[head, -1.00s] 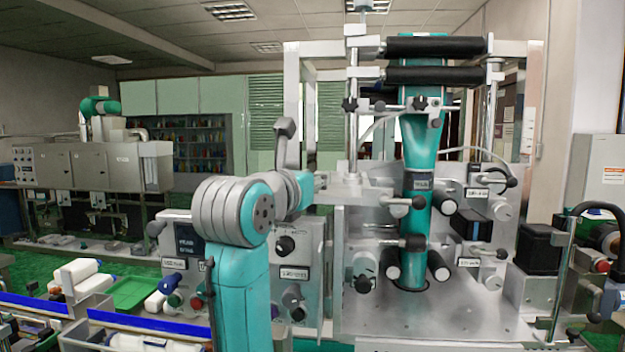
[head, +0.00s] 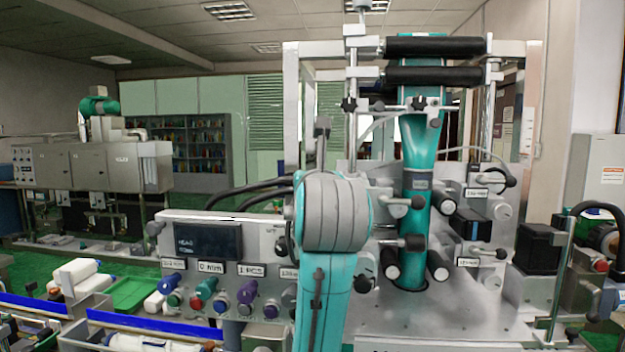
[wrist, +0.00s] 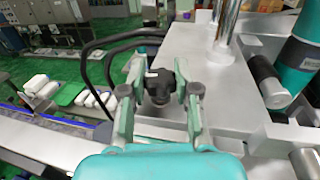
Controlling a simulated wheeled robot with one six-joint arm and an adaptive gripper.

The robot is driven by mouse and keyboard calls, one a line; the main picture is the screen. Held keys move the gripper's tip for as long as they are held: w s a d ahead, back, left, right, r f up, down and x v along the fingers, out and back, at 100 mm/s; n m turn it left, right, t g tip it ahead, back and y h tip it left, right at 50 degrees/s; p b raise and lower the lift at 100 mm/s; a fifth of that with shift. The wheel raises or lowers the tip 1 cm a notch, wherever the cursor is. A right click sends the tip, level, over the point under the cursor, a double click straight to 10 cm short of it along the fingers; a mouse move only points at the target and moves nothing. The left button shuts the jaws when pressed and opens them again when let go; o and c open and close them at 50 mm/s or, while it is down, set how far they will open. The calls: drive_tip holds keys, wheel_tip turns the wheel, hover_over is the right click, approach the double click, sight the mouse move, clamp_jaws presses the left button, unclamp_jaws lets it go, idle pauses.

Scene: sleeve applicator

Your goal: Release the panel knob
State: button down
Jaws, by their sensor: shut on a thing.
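A black lobed panel knob (wrist: 158,87) is between the two fingers of my gripper (wrist: 160,72) in the wrist view, and the gripper is shut on it. It stands against the grey machine housing. In the head view my teal and grey arm stands in front of the right end of the control panel (head: 220,222), hiding my gripper and most of that knob. The panel has a dark screen (head: 207,241) and a row of coloured knobs and buttons below it.
The sleeve applicator with its teal sleeve tube (head: 416,240) and black rollers (head: 434,46) stands right of my arm. Black cables (wrist: 112,48) run close left of the gripper. A conveyor with a blue rail (head: 140,325) and white bottles lies at the left.

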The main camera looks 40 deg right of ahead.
drive_tip(key=c, duration=0.8)
unclamp_jaws()
drive_tip(key=shift+v, duration=3.75)
